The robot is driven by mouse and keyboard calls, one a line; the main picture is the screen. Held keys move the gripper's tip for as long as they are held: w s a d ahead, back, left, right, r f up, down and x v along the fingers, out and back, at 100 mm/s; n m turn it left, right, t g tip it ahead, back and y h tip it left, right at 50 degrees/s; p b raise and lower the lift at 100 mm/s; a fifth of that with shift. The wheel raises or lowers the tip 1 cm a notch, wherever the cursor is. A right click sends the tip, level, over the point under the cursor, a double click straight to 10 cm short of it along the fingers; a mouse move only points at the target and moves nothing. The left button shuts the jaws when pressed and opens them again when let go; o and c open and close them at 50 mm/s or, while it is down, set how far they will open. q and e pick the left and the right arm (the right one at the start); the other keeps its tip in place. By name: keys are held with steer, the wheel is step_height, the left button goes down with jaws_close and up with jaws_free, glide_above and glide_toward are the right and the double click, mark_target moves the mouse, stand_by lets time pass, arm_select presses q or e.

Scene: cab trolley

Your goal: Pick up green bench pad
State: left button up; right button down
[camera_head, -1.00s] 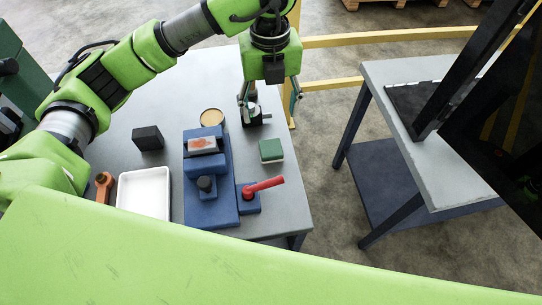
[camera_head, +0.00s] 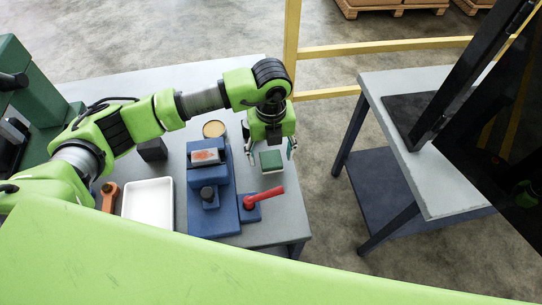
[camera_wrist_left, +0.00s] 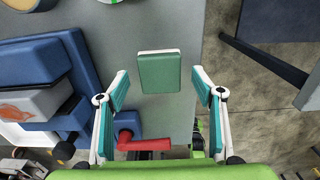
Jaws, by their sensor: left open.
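The green bench pad (camera_head: 271,161) lies on the grey table to the right of the blue fixture, near the table's right edge. It is a small green block with a pale edge. It also shows in the left wrist view (camera_wrist_left: 159,73), ahead of and between the fingers. My left gripper (camera_head: 271,154) is open and empty above the pad, its fingers on either side of it in the head view. In the left wrist view the open fingers (camera_wrist_left: 160,92) have teal pads and do not touch the pad. My right gripper is not in view.
The blue fixture (camera_head: 222,217) with a red lever (camera_head: 265,196) stands close to the pad. A white tray (camera_head: 148,204), a black block (camera_head: 152,150) and an orange tool (camera_head: 110,194) are farther left. A round tin (camera_head: 214,129) sits behind. Yellow rails (camera_head: 385,47) stand beyond the table.

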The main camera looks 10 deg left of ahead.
arm_select(q)
steer(key=shift+f, duration=0.9)
steer(key=c, duration=1.2)
steer(key=shift+r, duration=0.1)
steer(key=shift+r, duration=0.6)
steer(key=s+a+r+b, duration=0.1)
steer(key=s+a+r, duration=0.1)
steer(key=s+r, duration=0.2)
steer(key=s+a+r+b, duration=0.2)
steer(key=s+r, duration=0.1)
steer(key=s, duration=0.1)
steer(key=s+a+r+b, duration=0.1)
steer(key=s+r+b, duration=0.1)
steer(key=s+r, duration=0.2)
steer(key=shift+s+a+r, duration=0.35)
steer(key=shift+s+a, duration=0.05)
